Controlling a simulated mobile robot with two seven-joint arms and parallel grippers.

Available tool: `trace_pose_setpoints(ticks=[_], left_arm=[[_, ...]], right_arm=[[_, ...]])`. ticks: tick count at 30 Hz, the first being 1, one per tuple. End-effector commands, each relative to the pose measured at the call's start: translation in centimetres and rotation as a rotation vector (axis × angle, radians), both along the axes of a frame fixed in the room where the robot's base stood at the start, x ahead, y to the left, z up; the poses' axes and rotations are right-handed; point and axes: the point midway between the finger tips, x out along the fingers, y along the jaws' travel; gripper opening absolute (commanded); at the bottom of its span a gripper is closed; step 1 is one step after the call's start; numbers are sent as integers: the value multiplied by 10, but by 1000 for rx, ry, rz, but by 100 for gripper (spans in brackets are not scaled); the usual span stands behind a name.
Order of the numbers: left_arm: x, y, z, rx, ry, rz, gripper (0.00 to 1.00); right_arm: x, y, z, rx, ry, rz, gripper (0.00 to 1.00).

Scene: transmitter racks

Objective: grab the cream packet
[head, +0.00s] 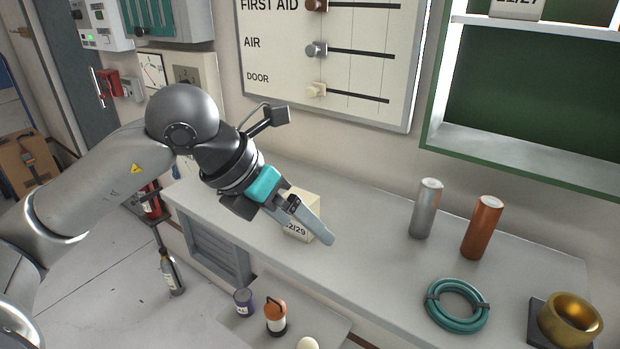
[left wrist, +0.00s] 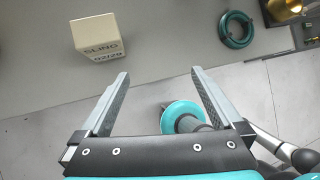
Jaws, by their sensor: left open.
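The cream packet (head: 299,214) is a small cream block with dark printing, standing on the grey counter (head: 370,262). In the head view my left gripper (head: 322,232) hangs in front of it and hides part of it. In the left wrist view the packet (left wrist: 98,37) shows "SLING 02/29" and lies beyond the fingertips, left of the gap between them. My left gripper (left wrist: 160,74) is open, with nothing between its fingers. It looks apart from the packet. My right gripper is not in view.
A silver cylinder (head: 426,208), a copper cylinder (head: 482,227), a teal coil (head: 457,305) and a brass bowl (head: 571,318) stand right on the counter. A purple can (head: 243,302) and an orange-topped item (head: 275,317) stand lower in front. The counter between packet and cylinders is clear.

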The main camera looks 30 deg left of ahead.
Motion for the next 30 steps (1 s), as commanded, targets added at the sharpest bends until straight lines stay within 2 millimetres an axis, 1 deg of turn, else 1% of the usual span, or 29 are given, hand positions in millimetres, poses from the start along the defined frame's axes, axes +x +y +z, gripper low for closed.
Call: trace_pose_setpoints(ticks=[1,3,5,7,10,15,19,22,28,30], left_arm=[[4,19,20,72,-19,48,100],[6,39,32,145,-35,108,100],[8,51,39,185,-43,142,100],[9,58,40,210,-48,165,100],[16,60,30,216,-46,175,100],[35,57,-3,212,-44,171,100],[49,56,-24,212,-45,170,100],[57,56,-35,213,-47,171,100],[63,56,-46,215,-47,170,100],[67,55,-54,212,-45,170,100]], right_arm=[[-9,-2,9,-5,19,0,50],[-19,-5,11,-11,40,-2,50],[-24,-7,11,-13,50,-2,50],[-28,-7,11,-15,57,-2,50],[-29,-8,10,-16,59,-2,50],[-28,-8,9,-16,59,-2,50],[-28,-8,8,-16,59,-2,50],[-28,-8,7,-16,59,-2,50],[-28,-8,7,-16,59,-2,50],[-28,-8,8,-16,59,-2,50]])
